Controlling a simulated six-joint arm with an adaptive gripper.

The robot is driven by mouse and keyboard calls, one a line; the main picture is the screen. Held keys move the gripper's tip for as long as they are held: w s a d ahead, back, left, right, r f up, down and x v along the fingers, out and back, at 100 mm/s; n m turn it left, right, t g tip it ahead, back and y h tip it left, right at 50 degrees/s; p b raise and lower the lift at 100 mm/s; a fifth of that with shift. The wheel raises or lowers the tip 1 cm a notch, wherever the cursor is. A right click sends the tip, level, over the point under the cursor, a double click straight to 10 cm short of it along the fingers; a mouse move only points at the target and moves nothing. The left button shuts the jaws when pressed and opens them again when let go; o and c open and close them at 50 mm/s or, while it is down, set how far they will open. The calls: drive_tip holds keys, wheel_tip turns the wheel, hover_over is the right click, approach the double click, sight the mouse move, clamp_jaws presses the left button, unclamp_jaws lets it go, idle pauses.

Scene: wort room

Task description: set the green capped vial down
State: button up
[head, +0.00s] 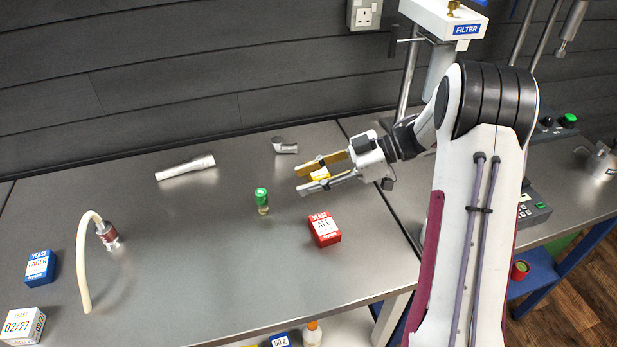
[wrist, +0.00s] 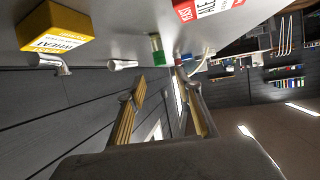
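The green capped vial (head: 262,202) stands upright on the steel bench, near the middle of the head view. It also shows in the wrist view (wrist: 157,46), beyond the fingertips. My gripper (head: 303,181) is to the right of the vial in the head view, with its fingers pointing left toward it. The fingers are spread, with nothing held between them, as the wrist view also shows (wrist: 158,78). A clear gap separates the fingertips from the vial.
A red yeast box (head: 325,229) stands right of the vial. A yellow wheat box (wrist: 56,26) is partly hidden behind my fingers in the head view. Metal fittings (head: 186,168) lie farther back. A hose (head: 84,262) and blue box (head: 40,267) are left. The bench between is clear.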

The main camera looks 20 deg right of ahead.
drive_tip(key=w+d+r+m+t+h, duration=0.1)
drive_tip(key=w+r+m+t+h, duration=0.4)
drive_tip(key=w+r+t, duration=0.7)
drive_tip(key=s+d+r+m+h, duration=0.4)
drive_tip(key=s+d+r+h, duration=0.25)
drive_tip(key=r+h, duration=0.35)
drive_tip(key=s+f+m+g+h, duration=0.1)
drive_tip(key=s+m+g, duration=0.15)
drive_tip(key=s, duration=0.55)
drive_tip(key=s+f+m+g+h, duration=0.1)
drive_tip(key=s+f+m+g, duration=0.15)
drive_tip(key=s, duration=0.55)
drive_tip(key=s+a+f+m+g+y, duration=0.1)
drive_tip(key=s+a+f, duration=0.3)
drive_tip(key=s, duration=0.5)
drive_tip(key=s+a+f+g+y, duration=0.2)
drive_tip(key=s+a+f+g, duration=0.1)
drive_tip(key=s, duration=0.7)
drive_tip(key=shift+a+f+m+y, duration=0.3)
drive_tip(key=shift+a+f+m, duration=0.1)
drive_tip(key=shift+a, duration=0.3)
